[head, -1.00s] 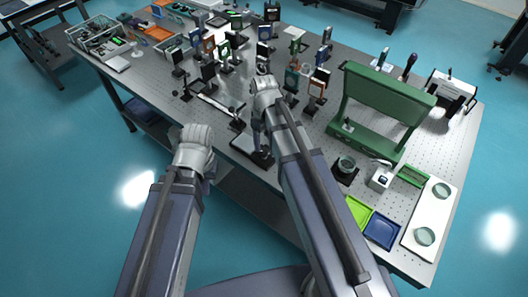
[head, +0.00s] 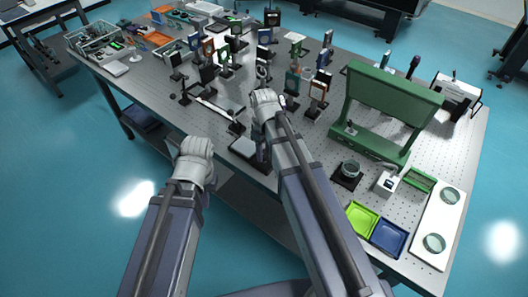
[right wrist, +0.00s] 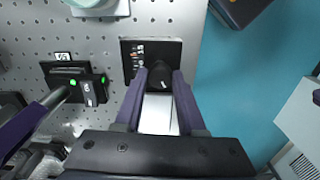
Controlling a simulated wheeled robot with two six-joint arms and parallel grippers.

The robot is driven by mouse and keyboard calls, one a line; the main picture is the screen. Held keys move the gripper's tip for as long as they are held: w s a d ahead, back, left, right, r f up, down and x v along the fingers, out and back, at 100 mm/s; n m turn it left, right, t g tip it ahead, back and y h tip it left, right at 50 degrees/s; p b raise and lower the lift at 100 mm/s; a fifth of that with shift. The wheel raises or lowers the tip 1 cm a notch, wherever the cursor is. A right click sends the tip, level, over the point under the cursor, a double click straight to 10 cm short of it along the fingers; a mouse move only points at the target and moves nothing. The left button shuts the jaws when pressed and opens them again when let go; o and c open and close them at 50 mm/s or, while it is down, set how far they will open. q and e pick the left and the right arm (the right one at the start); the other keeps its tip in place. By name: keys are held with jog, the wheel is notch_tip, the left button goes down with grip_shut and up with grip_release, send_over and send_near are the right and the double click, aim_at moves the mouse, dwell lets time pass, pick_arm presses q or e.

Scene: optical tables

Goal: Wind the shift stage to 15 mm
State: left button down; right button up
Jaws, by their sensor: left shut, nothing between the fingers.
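A low black stage with a pale plate (head: 244,147) sits near the table's front edge, left of my right forearm. In the right wrist view, a black plate with small printed marks (right wrist: 137,55) and a dark round knob (right wrist: 160,72) show; I cannot tell for certain that these are the shift stage. My right gripper (right wrist: 159,80) points down with a finger on each side of the knob. Whether the fingers touch it is unclear, and no scale reading is legible. My left gripper (head: 195,147) is shut and empty, in front of the table edge.
A large green frame (head: 390,100) stands to the right. Green (head: 362,220) and blue (head: 388,237) trays lie at the front right. A black device with green lights (right wrist: 78,84) stands beside the gripper.

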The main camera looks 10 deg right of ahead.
grip_shut()
jog(key=shift+m, duration=0.4)
jog(key=m, duration=1.5)
jog(key=shift+m, duration=0.4)
jog(key=m, duration=0.6)
jog(key=shift+d, duration=0.1)
jog(key=shift+m, duration=0.3)
